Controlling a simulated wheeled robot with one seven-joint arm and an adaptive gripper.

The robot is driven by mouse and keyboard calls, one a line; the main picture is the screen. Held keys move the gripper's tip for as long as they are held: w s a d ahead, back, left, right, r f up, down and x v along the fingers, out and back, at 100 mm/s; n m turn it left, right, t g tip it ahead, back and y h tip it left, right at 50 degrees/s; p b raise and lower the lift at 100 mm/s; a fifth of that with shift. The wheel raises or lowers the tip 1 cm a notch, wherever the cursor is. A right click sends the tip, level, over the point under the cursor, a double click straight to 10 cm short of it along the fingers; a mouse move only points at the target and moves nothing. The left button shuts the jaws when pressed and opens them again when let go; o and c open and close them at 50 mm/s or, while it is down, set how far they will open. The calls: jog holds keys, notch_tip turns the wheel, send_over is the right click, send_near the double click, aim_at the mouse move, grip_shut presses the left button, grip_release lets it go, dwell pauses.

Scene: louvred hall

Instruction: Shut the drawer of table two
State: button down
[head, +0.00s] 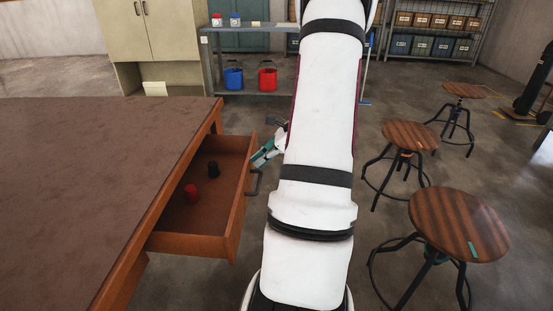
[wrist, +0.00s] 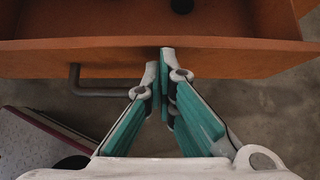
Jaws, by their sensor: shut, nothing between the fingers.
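The table (head: 90,150) with a brown top stands at the left in the head view. Its drawer (head: 238,200) is pulled out to the right, with a red piece (head: 191,193) and a black piece (head: 213,169) inside. A dark bar handle (head: 254,182) sits on the drawer front; it also shows in the wrist view (wrist: 100,93). My gripper (head: 258,160) is shut and empty, partly hidden by my arm in the head view. In the wrist view my gripper's fingertips (wrist: 166,54) are at the drawer front (wrist: 230,58), right of the handle; I cannot tell if they touch.
Several stools (head: 455,225) with wooden seats stand on the right. A grey bench (head: 240,85) with blue and red buckets, a beige cabinet (head: 150,30) and shelving (head: 435,35) stand at the back. Bare floor lies between the stools and shelving.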

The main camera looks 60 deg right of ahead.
jog(key=w+a, duration=0.2)
jog(key=w, duration=0.3)
jog(key=w+a+p, duration=0.1)
jog(key=w+a, duration=0.1)
jog(key=w, duration=0.2)
jog(key=w+a, duration=0.2)
jog(key=w, duration=0.3)
jog(key=shift+w, duration=0.3)
jog(key=shift+s, duration=0.1)
